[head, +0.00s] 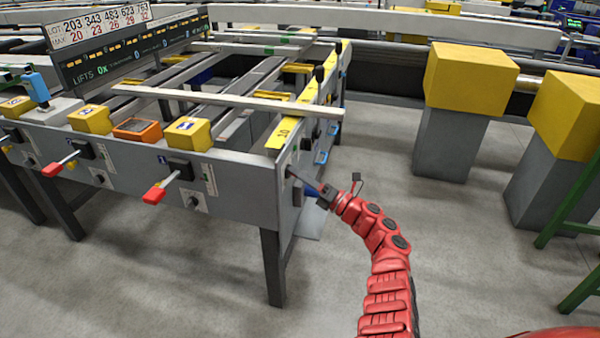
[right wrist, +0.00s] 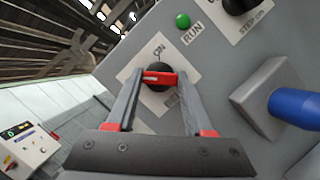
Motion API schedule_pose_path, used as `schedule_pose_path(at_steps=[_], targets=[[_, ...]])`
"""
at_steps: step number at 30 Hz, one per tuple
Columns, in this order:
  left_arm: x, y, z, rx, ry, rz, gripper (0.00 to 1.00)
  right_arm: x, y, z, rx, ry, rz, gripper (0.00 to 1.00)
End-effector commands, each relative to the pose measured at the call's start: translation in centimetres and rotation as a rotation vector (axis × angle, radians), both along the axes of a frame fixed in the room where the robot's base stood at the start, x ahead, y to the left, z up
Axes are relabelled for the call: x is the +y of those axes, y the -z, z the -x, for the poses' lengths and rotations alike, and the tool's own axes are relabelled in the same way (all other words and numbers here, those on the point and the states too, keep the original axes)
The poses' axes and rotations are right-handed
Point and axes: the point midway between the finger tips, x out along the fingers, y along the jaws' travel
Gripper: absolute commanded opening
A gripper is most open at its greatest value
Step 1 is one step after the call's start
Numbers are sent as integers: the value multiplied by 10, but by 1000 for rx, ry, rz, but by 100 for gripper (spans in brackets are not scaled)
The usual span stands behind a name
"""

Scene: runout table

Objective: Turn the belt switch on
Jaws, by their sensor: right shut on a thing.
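The belt switch (right wrist: 157,78) shows in the right wrist view as a round black knob with a red bar, on a white plate marked ON. The bar lies crosswise between my fingertips; the ON mark is above it in the picture. My right gripper (right wrist: 159,84) is shut on the switch, one finger at each end of the bar. In the head view, my right gripper (head: 304,183) reaches the end panel (head: 293,208) of the runout table; the switch itself cannot be made out there. My left gripper is not in view.
By the switch are a green RUN button (right wrist: 183,20), a black STEP knob (right wrist: 238,4) and a grey box with a blue part (right wrist: 296,106). Red-tipped levers (head: 154,195) stick out of the table's front. Yellow-topped grey posts (head: 447,140) stand right; open floor lies between.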

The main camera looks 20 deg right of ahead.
Motion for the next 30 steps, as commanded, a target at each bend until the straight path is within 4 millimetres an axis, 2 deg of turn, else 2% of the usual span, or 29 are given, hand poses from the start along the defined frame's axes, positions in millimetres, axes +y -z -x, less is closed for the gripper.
schedule_pose_path(at_steps=[1,18,30], targets=[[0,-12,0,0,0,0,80,0,-6,1,23,0,-14,0],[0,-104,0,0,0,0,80,1,-12,1,445,-1,-299,0],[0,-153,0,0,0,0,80,0,-12,1,760,3,-517,0]])
